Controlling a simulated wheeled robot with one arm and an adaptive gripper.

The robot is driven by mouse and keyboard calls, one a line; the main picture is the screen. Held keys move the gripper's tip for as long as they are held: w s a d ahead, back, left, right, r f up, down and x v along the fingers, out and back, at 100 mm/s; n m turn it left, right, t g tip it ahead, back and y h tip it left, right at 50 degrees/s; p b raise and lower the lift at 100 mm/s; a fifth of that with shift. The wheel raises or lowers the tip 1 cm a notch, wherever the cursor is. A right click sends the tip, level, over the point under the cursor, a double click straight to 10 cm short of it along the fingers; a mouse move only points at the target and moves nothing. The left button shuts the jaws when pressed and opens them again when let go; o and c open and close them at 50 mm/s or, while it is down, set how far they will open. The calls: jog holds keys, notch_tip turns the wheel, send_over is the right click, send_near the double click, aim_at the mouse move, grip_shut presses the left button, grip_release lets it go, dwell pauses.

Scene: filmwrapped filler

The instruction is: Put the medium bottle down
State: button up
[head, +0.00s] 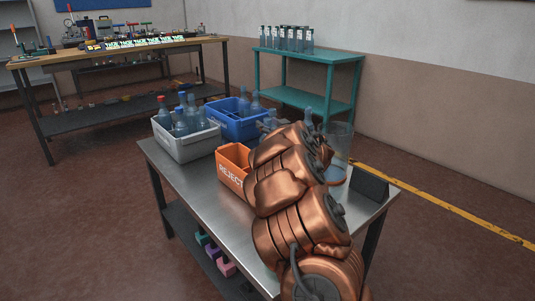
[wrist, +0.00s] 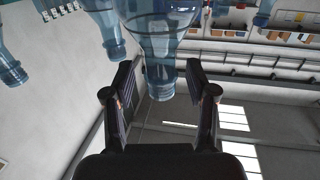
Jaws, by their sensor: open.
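In the wrist view a clear blue bottle (wrist: 162,40) hangs neck-down in the picture, its neck between the two dark fingers of my gripper (wrist: 162,78). The fingers stand apart, with a visible gap on each side of the neck. Which size this bottle is I cannot tell. In the head view my copper arm hides most of my gripper; only dark parts (head: 268,124) show beside the blue crate (head: 236,127). Bottles (head: 243,101) stand in that crate.
A grey crate (head: 188,146) holds several bottles, one red-capped. An orange REJECT bin (head: 232,170), a clear cylinder (head: 340,150) and a dark slanted panel (head: 369,184) share the metal table (head: 203,184). Several bottles stand on a teal table (head: 310,55) behind. Other bottles (wrist: 104,30) flank my gripper.

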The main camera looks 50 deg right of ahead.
jog(key=shift+w+r, duration=0.1)
jog(key=shift+w, duration=0.3)
grip_shut()
